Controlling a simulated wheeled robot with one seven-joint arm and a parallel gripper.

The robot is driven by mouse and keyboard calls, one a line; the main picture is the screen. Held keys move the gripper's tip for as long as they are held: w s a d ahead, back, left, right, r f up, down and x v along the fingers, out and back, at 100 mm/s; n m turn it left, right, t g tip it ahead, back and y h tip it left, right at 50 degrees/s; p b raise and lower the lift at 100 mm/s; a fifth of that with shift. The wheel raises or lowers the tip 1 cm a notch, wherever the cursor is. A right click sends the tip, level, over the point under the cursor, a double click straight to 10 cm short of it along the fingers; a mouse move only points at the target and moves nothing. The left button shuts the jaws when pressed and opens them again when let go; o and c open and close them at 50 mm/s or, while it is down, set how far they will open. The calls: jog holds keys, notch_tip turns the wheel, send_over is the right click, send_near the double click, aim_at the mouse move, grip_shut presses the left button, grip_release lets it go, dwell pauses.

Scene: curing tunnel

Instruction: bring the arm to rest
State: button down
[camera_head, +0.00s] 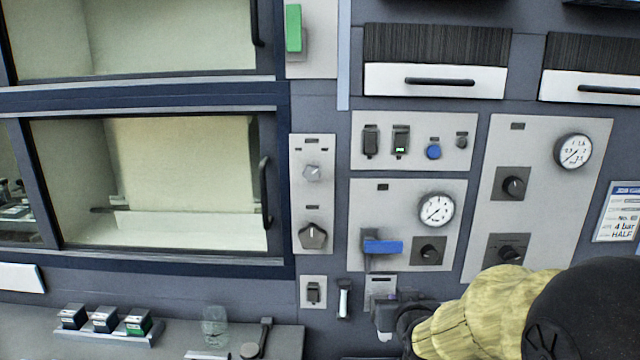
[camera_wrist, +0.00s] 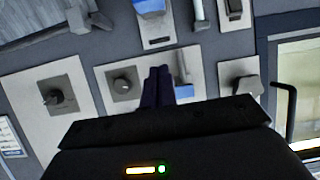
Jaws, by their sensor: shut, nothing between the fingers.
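My gripper (camera_wrist: 158,72) shows in the wrist view as two dark fingers pressed together, with nothing between them. They point at the grey panel wall. In the head view my gripper (camera_head: 385,325) is low in front of the wall, below the blue lever (camera_head: 383,247) and the round gauge (camera_head: 437,209). My arm, in a yellow sleeve with a black part, reaches in from the lower right. It hides part of the lower panels. I cannot tell whether the fingertips touch anything.
A panel with two black knobs (camera_head: 514,186) and a gauge (camera_head: 574,151) stands above my arm. A closed chamber window (camera_head: 160,180) with a black handle (camera_head: 265,192) is on the left. The bench holds small boxes (camera_head: 104,319) and a clear glass (camera_head: 215,327).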

jog(key=s+f+g+p, duration=0.2)
jog(key=s+g, duration=0.3)
jog(key=s, duration=0.4)
jog(key=s+f+g+p, duration=0.1)
jog(key=s+f+g, duration=0.4)
jog(key=s, duration=0.4)
jog(key=shift+s+a+f+p, duration=0.15)
jog(key=shift+s+f+p, duration=0.05)
jog(key=shift+f+p, duration=0.15)
